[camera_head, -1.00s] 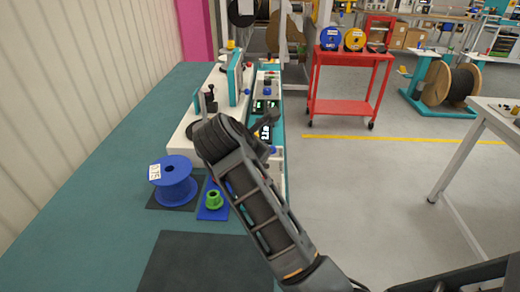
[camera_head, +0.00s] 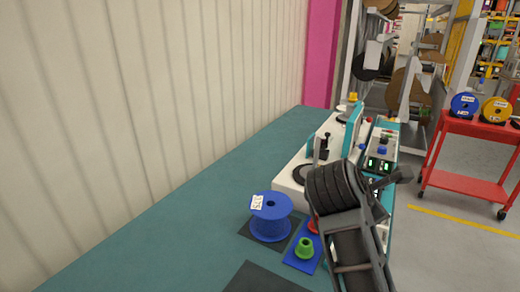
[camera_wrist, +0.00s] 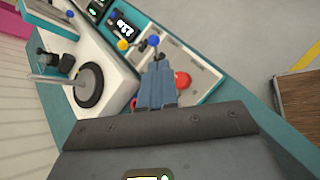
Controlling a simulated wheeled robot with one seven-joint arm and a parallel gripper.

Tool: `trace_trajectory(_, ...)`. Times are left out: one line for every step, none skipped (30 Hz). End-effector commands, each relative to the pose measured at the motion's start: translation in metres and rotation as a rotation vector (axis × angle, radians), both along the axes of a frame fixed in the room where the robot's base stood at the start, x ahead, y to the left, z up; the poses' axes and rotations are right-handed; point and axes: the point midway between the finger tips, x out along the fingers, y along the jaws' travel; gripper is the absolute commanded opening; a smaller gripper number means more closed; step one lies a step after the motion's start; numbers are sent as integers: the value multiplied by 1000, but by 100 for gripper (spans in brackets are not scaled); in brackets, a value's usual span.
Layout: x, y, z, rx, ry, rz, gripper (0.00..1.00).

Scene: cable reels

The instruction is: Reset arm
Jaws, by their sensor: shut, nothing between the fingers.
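My arm rises from the lower right of the head view, in front of the white and teal machine. My gripper (camera_head: 398,177) is small and dark there, at the arm's far end, beside the machine's panel. In the wrist view my gripper (camera_wrist: 156,78) shows its two blue-grey fingers together, with nothing held. They point over a pale tray with a red button (camera_wrist: 183,79); whether they touch it cannot be told.
A blue reel (camera_head: 271,217) with a white label stands on a dark mat on the teal bench (camera_head: 170,230). A green spool (camera_head: 304,248) stands on a blue mat beside it. A red trolley (camera_head: 468,160) with reels is at the right. Bench left of the blue reel is clear.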

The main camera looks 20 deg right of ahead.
Motion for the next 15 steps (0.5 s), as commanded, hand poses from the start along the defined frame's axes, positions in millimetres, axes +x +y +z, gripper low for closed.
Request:
trace_trajectory(0,0,0,0,0,0,0)
trace_trajectory(0,0,0,-1,1,0,0)
trace_trajectory(-1,-1,-1,-6,4,0,0)
trace_trajectory(-3,-2,-1,-15,8,1,0)
trace_trajectory(-6,-4,-2,-30,15,2,0)
trace_trajectory(-11,-8,-4,-62,30,4,0)
trace_trajectory(-17,-11,-5,-93,45,6,0)
trace_trajectory(-24,-16,-6,-131,63,10,0)
trace_trajectory(-35,-22,-6,-194,93,16,0)
trace_trajectory(-44,-27,-6,-248,122,24,0)
trace_trajectory(-54,-32,-6,-306,155,33,0)
trace_trajectory(-68,-37,-3,-390,202,46,0)
trace_trajectory(-78,-41,0,-455,239,57,0)
trace_trajectory(-87,-43,2,-519,279,71,0)
trace_trajectory(-100,-46,7,-604,334,89,0)
